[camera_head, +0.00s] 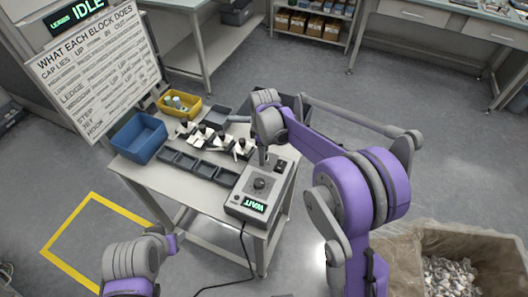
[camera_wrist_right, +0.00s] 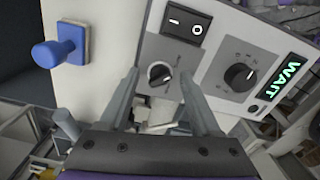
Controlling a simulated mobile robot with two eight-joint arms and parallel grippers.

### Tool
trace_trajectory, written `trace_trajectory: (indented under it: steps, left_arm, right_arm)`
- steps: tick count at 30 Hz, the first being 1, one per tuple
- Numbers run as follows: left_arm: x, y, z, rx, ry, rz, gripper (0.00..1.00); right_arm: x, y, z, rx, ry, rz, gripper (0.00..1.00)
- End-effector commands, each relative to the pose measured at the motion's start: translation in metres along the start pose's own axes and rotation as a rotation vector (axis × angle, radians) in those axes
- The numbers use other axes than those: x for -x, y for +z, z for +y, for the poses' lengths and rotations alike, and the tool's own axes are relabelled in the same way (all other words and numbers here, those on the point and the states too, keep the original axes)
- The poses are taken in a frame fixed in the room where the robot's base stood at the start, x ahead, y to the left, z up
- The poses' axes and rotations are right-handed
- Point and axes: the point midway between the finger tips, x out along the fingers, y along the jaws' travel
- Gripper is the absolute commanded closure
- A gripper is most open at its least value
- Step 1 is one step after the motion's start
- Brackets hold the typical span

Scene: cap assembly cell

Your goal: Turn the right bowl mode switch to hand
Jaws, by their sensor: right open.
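A grey control box (camera_head: 238,205) stands on the near right part of the bench. In the right wrist view its panel carries a small black selector switch (camera_wrist_right: 159,74) with a light pointer line, tilted toward the upper right. I cannot read its labels, so I cannot confirm which mode it is in. My right gripper (camera_wrist_right: 160,92) is open, its fingers on either side of the small switch; I cannot tell whether they touch it. In the head view the right gripper (camera_head: 263,156) points down at the box's far end.
The panel also has a larger dial (camera_wrist_right: 240,76), a rocker switch (camera_wrist_right: 185,21) and a lit WAIT display (camera_wrist_right: 284,82). A blue-handled object (camera_wrist_right: 60,46) lies beside the box. A blue bin (camera_head: 139,137), yellow bin (camera_head: 180,104) and dark trays (camera_head: 193,164) occupy the bench.

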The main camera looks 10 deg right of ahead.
Motion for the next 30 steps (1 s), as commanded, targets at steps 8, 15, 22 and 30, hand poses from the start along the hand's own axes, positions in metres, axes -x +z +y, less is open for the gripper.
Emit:
trace_trajectory:
  steps: [8, 15, 22, 30]
  left_arm:
    - [0.0, 0.0, 0.0, 0.0, 0.0, 0.0, 0.5]
    - [0.0, 0.0, 0.0, 0.0, 0.0, 0.0, 0.5]
    - [-0.0011, 0.0014, 0.0, 0.0, 0.0, -0.001, 0.5]
    - [-0.007, 0.0086, 0.0, 0.0, 0.0, -0.008, 0.5]
  right_arm:
    - [0.0003, 0.0, -0.0001, 0.0, 0.0, 0.0, 0.77]
    - [0.0005, 0.0, 0.0, 0.0, 0.0, 0.0, 1.0]
    - [0.0002, 0.0, -0.0002, -0.022, 0.0, 0.0, 1.0]
    - [-0.001, 0.0002, -0.0005, -0.154, 0.0, 0.0, 1.0]
